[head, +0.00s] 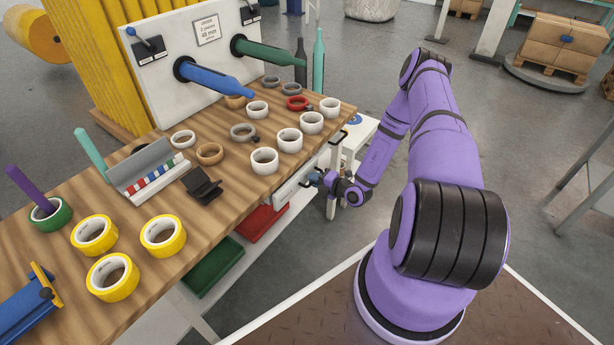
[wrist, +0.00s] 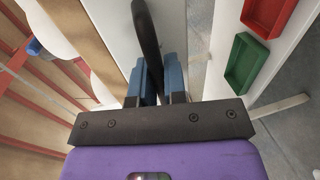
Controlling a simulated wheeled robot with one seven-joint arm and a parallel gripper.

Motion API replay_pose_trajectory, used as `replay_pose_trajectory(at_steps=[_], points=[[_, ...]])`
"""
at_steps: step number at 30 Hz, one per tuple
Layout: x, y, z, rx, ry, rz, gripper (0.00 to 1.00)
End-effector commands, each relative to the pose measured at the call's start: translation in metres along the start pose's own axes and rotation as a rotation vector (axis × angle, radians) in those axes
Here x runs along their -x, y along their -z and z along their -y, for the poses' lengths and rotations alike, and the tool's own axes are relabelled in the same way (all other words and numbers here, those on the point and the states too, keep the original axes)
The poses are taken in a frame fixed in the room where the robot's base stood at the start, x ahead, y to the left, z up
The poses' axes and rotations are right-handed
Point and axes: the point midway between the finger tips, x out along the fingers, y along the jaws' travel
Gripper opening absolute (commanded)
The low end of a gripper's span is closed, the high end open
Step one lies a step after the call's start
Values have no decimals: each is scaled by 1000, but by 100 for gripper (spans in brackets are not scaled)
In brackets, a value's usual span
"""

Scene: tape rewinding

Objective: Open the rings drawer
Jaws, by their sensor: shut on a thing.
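White drawer fronts (head: 294,186) run under the right-hand edge of the wooden bench. My gripper (head: 316,179) is at one of them, low beside the bench edge. In the wrist view my gripper (wrist: 155,78) has its blue fingers shut on a black bar handle (wrist: 147,38), one finger on each side. A second dark handle (head: 339,137) shows farther along the bench. I cannot read any drawer label, and I cannot see into the drawer or tell how far it stands out.
The bench top (head: 205,218) holds several white tape rolls (head: 264,161), yellow rolls (head: 111,277) and a grey rack (head: 147,172). A red bin (head: 262,222) and a green bin (head: 215,266) sit on a shelf below. Open floor (head: 540,180) lies right of my arm.

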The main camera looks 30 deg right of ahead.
Motion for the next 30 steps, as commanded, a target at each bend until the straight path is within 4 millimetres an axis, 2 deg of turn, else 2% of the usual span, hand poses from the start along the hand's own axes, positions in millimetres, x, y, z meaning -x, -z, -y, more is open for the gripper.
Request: replay_pose_trajectory(at_steps=[1, 6, 15, 21, 30], points=[[14, -1, 4, -3, 3, 4, 0], [58, -1, 13, -3, 3, 5, 0], [132, -1, 29, -2, 3, 4, 0], [166, 0, 36, -2, 3, 3, 0], [190, 0, 41, -1, 2, 0, 0]])
